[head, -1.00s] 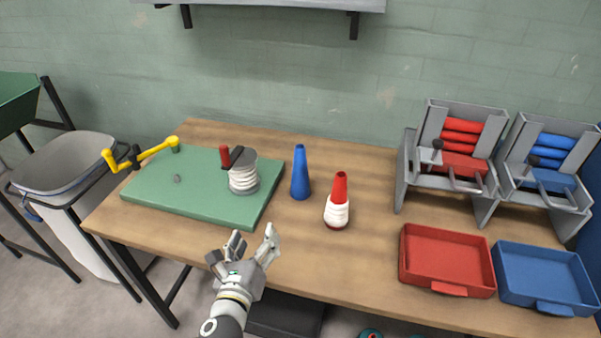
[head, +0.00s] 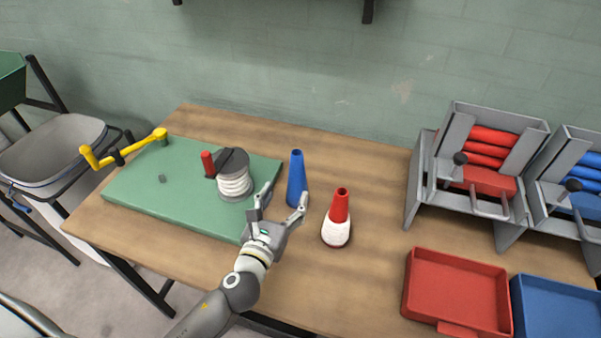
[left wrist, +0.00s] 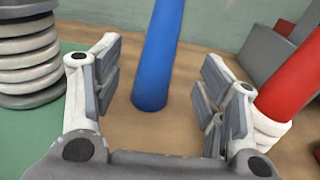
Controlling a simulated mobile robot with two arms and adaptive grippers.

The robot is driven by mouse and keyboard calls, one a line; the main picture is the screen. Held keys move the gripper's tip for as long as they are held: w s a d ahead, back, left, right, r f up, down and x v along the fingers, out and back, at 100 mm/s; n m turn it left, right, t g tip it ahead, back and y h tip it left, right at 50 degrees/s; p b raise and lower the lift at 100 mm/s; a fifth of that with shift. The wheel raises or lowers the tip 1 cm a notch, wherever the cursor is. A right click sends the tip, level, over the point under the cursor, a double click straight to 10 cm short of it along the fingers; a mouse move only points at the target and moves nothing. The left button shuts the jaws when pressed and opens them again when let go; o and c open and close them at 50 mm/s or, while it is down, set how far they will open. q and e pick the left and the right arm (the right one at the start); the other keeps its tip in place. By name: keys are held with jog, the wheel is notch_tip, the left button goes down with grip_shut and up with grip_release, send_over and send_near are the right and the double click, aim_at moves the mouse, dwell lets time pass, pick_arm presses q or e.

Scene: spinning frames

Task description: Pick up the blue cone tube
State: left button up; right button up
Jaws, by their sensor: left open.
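The blue cone tube (head: 297,180) stands upright on the wooden table, between the white spool and the red cone. In the left wrist view the blue cone tube (left wrist: 158,60) rises ahead of my open fingers, between their lines and a little left of centre. My left gripper (head: 283,200) is open and empty, just in front of the tube's lower part; in the wrist view its fingers (left wrist: 160,90) stand on either side. I cannot tell whether a finger touches it. My right gripper is not in view.
A red cone with white yarn (head: 338,218) stands close to the right of my fingers. A white spool winder (head: 235,178) on the green board (head: 180,205) is close on the left. Red (head: 458,290) and blue trays (head: 555,305) lie farther right.

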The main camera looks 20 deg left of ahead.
aim_at(294, 179)
pick_arm(q)
jog(key=shift+w+r, duration=0.25)
jog(key=shift+w, duration=0.25)
jog(key=shift+w+f, duration=0.1)
jog(key=shift+w, duration=0.8)
jog(key=shift+w+f, duration=0.1)
jog(key=shift+w, duration=0.2)
jog(key=w, duration=0.2)
jog(key=w+p, duration=0.1)
jog(key=w, duration=0.1)
jog(key=shift+w+d, duration=0.2)
jog(key=shift+w, duration=0.5)
jog(key=shift+c, duration=0.6)
jog(key=c, duration=1)
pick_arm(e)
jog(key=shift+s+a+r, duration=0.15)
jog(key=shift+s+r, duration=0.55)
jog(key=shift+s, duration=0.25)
